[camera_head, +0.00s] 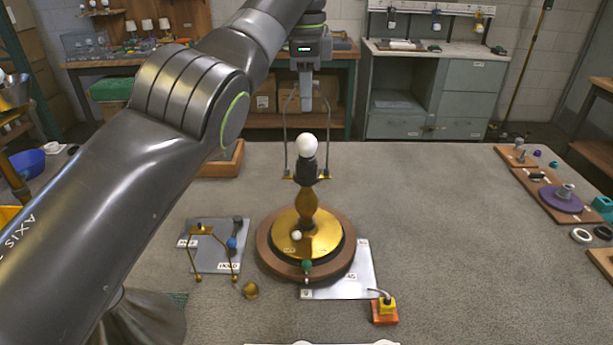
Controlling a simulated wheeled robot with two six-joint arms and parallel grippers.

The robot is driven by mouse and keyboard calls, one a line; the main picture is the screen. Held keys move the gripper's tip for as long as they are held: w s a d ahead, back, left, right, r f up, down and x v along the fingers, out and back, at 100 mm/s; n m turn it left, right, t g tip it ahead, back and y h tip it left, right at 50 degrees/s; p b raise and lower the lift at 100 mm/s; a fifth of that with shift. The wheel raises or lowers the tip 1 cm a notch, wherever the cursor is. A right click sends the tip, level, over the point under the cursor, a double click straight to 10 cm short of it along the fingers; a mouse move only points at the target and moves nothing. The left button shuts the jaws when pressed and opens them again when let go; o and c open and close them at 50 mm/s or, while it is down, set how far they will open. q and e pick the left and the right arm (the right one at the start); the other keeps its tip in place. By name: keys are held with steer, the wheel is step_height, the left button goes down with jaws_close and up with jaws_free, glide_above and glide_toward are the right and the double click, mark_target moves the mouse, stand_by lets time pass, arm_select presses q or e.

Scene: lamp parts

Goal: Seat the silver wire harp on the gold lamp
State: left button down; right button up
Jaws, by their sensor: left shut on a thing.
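The gold lamp (306,213) stands upright in the middle of the table, with a white bulb (307,145) in a dark socket and a wide gold base on a round brown turntable-like disc (268,255). My left gripper (306,98) is above the bulb, shut on the top of the silver wire harp (286,130). The harp hangs upright, its two legs on either side of the bulb and socket. Its lower ends are at the small gold arms (288,178) beside the socket; I cannot tell whether they are seated there. My right gripper is not in view.
A grey board (213,225) with a gold wire frame (201,231) lies left of the lamp. A white plate (345,285) lies under the disc's right side, near a red-and-yellow block (384,309). Wooden boards with parts (550,205) lie far right.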

arm_select(q)
steer(key=shift+f, duration=0.2)
stand_by(0.3)
stand_by(0.3)
steer(key=c, duration=1.2)
jaws_free()
steer(key=shift+c, duration=0.2)
steer(key=shift+r, duration=0.1)
step_height(320, 180, up, 17)
steer(key=p, duration=1.6)
steer(key=shift+p, duration=0.35)
